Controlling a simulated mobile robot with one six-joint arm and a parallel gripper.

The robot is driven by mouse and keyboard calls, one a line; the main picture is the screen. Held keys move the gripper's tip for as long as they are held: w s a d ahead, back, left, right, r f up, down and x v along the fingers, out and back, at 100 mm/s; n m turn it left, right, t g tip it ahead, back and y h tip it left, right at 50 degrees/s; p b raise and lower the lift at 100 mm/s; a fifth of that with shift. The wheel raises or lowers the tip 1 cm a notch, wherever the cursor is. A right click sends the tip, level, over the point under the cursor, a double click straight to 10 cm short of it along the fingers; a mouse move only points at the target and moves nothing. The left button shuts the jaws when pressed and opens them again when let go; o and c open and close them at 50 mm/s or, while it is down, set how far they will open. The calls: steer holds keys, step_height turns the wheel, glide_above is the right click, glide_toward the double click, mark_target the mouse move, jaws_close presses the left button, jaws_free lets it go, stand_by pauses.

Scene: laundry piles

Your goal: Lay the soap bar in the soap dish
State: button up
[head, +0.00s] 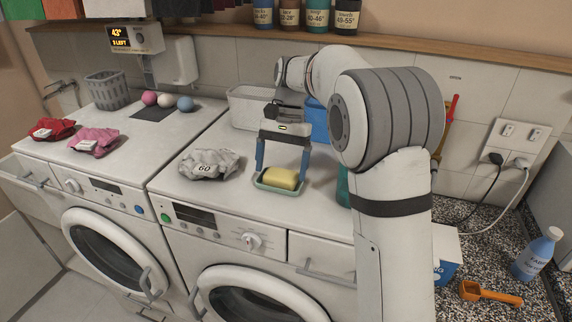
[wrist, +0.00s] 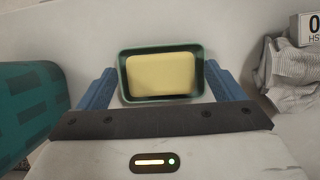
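The yellow soap bar (head: 281,178) lies in the green soap dish (head: 277,191) on top of the right-hand washing machine. In the wrist view the bar (wrist: 161,74) sits inside the rim of the dish (wrist: 160,46), with dark gaps along its edges. My gripper (head: 281,172) is above the dish, pointing down. Its two blue fingers (wrist: 158,74) are spread wide, one on each side of the dish, and stand clear of the bar. Whether the fingertips touch the dish rim I cannot tell.
A grey cloth (head: 210,165) labelled 60 lies left of the dish. A teal container (head: 343,186) stands close on the right, partly behind my arm; it is large in the wrist view (wrist: 30,105). A white bin (head: 250,107) and a blue object (head: 316,122) stand behind.

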steer(key=shift+o, duration=0.9)
steer(key=v, duration=0.7)
steer(key=shift+w+r, duration=0.15)
steer(key=shift+r, duration=0.2)
steer(key=shift+d, duration=0.1)
